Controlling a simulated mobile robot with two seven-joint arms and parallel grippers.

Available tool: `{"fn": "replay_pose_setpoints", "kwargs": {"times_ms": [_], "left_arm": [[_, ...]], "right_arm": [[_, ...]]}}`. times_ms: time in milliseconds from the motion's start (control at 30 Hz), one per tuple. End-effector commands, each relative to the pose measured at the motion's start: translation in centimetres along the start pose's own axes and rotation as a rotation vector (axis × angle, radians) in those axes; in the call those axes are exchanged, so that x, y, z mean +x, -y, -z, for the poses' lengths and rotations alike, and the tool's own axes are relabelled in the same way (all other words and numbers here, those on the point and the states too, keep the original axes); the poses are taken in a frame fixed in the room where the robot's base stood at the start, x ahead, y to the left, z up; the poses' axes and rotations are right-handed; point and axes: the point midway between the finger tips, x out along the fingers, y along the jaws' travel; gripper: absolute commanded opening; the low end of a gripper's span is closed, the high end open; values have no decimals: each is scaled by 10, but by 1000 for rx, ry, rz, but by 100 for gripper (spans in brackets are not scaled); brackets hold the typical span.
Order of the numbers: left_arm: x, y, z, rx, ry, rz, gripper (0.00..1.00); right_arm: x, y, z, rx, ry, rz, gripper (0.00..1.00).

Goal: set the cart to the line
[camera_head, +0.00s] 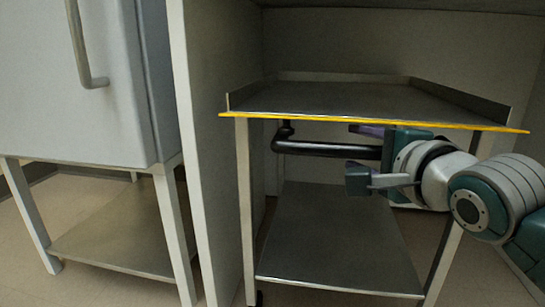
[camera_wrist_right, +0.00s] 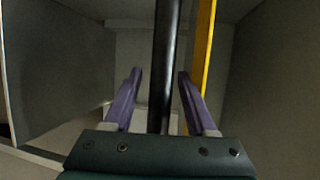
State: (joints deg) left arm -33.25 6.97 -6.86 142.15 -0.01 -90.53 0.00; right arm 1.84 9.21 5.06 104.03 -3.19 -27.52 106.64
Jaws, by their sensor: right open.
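The cart is a grey metal frame with a raised-rim top shelf (camera_head: 330,97) and a lower shelf (camera_head: 335,235). A yellow strip (camera_head: 300,116) runs along the top shelf's front edge. A black handle bar (camera_head: 320,148) sits just below that edge; it also shows in the right wrist view (camera_wrist_right: 165,60). My right gripper (camera_head: 357,153) is open, with one finger above and one below the bar. In the wrist view the bar passes between its purple fingertips (camera_wrist_right: 160,78), with gaps visible on both sides. My left gripper is not in view.
A pale panel (camera_head: 203,150) stands close along the cart's left side. Left of it, a white cabinet (camera_head: 65,90) with a handle rests on a legged stand (camera_head: 120,235). A dark overhang (camera_head: 400,5) is above the cart. Floor (camera_head: 95,285) shows at the lower left.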

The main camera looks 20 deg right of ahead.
Motion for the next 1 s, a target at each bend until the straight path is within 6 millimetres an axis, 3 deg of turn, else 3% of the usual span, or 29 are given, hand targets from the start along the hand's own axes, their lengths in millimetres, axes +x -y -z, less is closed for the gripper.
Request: {"fn": "replay_pose_setpoints", "kwargs": {"times_ms": [300, 800, 1000], "left_arm": [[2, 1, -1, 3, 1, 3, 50], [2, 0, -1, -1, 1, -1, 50], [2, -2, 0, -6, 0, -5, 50]], "right_arm": [[4, 1, 0, -1, 0, 0, 57], [4, 0, 0, 0, 0, 0, 2], [3, 0, 0, 0, 0, 0, 0]]}}
